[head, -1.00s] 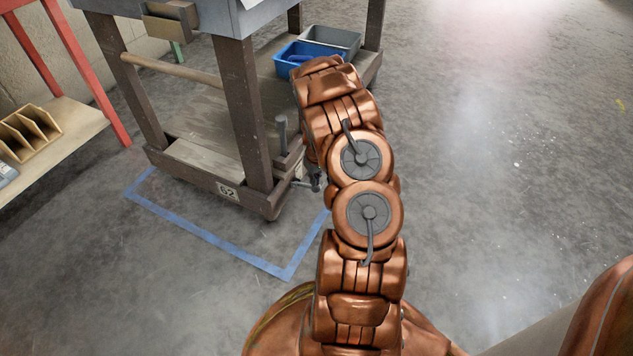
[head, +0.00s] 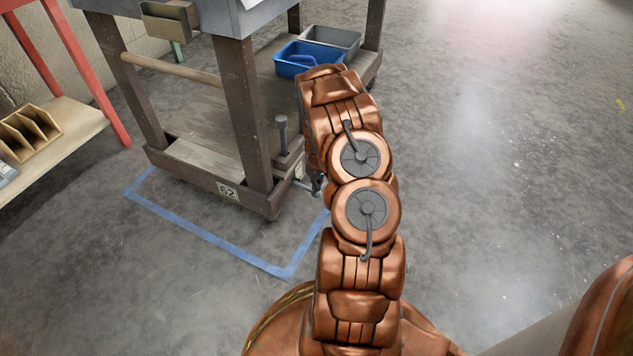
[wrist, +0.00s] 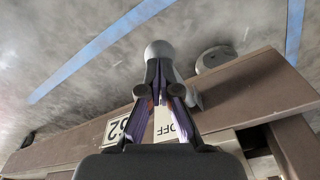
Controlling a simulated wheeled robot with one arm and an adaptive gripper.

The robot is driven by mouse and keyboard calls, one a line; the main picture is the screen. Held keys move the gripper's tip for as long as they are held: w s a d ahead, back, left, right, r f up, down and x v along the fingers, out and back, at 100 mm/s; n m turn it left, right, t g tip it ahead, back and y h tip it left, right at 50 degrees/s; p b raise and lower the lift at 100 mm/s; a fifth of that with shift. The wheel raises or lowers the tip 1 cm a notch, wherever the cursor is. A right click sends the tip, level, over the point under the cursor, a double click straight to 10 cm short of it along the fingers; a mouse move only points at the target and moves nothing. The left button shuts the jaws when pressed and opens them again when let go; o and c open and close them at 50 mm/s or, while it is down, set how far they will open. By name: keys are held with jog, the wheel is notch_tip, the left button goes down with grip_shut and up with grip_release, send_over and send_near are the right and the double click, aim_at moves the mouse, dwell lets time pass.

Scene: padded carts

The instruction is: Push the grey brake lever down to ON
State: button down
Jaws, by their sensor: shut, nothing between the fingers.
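In the wrist view, a rounded grey end, apparently the lever's (wrist: 158,48), shows just beyond my fingertips. My gripper (wrist: 162,82) is shut and empty, its fingers close to that grey end; I cannot tell whether they touch. A white label reading OFF (wrist: 165,124) shows upside down, partly hidden behind the fingers. In the head view my arm hides most of the gripper. No ON label is visible.
The cart (head: 200,180) carries a number 62 plate (head: 228,191), a blue tote (head: 305,60) and a grey bin (head: 333,40). Blue tape (head: 215,240) marks the floor around it. A red-legged shelf (head: 60,135) stands left. Floor to the right is clear.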

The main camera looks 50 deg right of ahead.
jog(key=shift+s+f, duration=0.1)
jog(key=shift+f, duration=0.2)
jog(key=shift+r+p, duration=1.1)
jog(key=shift+r, duration=1.9)
jog(key=s+a+r+p, duration=0.2)
jog(key=a+r+p, duration=0.55)
jog(key=r, duration=0.85)
jog(key=s+a+r+g+p, duration=0.15)
jog(key=a+r+p, duration=0.55)
jog(key=r, duration=0.8)
jog(key=s+a+r+p, duration=0.3)
jog(key=a+r+p, duration=0.45)
jog(key=r, duration=0.85)
jog(key=s+a+r+n+p, duration=0.1)
jog(key=s+a+r+p, duration=0.4)
jog(key=s+r, duration=0.2)
jog(key=s+a+r+g+p, duration=0.1)
jog(key=s+a+r+p, duration=0.4)
jog(key=r, duration=0.5)
jog(key=s+a+r+n+p, duration=0.1)
jog(key=s+a+r+p, duration=0.4)
jog(key=s+r, duration=0.3)
jog(key=shift+s+a+r+n+p, duration=0.15)
jog(key=shift+s+a+n+p, duration=0.2)
jog(key=shift+s, duration=0.7)
